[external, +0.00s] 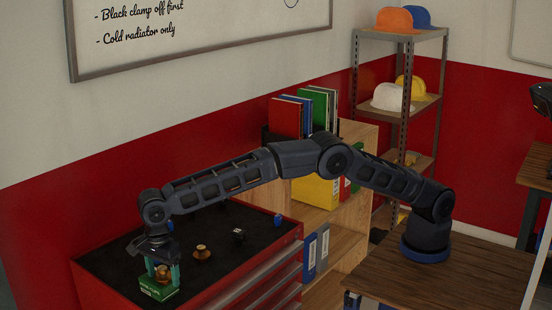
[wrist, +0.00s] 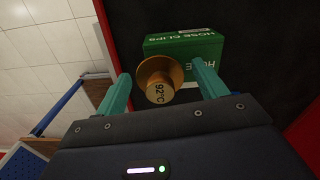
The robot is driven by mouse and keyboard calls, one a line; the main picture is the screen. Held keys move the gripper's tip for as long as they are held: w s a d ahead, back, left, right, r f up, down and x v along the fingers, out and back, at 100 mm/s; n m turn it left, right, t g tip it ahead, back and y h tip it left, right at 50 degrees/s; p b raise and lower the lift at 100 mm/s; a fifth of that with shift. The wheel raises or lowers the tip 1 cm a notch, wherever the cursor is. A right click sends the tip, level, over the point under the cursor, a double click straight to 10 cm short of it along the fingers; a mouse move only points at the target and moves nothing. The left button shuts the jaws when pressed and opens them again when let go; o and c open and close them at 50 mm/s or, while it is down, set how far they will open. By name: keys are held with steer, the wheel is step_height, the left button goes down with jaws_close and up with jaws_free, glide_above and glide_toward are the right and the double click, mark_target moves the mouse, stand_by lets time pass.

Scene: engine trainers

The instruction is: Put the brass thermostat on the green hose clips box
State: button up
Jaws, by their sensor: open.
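The brass thermostat (wrist: 160,82), marked 92°C, is between my gripper's two teal fingers in the wrist view, with a gap visible to each side. It also shows in the external view (external: 162,272), small and partly hidden by the fingers, and appears to be on top of the green hose clips box (external: 158,291). In the wrist view the box (wrist: 185,46) lies behind the thermostat, which overlaps its near left part. My gripper (external: 163,272) is open and points down over the box; it also shows in the wrist view (wrist: 162,85).
The box stands at the near end of the red tool cabinet's black top (external: 120,264). A similar brass-coloured part (external: 202,252), a small black part (external: 238,236) and a small blue item (external: 278,220) stand further right. Bare mat lies between them.

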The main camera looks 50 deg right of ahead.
mark_target(162, 268)
step_height(162, 268, up, 12)
steer(key=shift+r, duration=0.15)
stand_by(0.5)
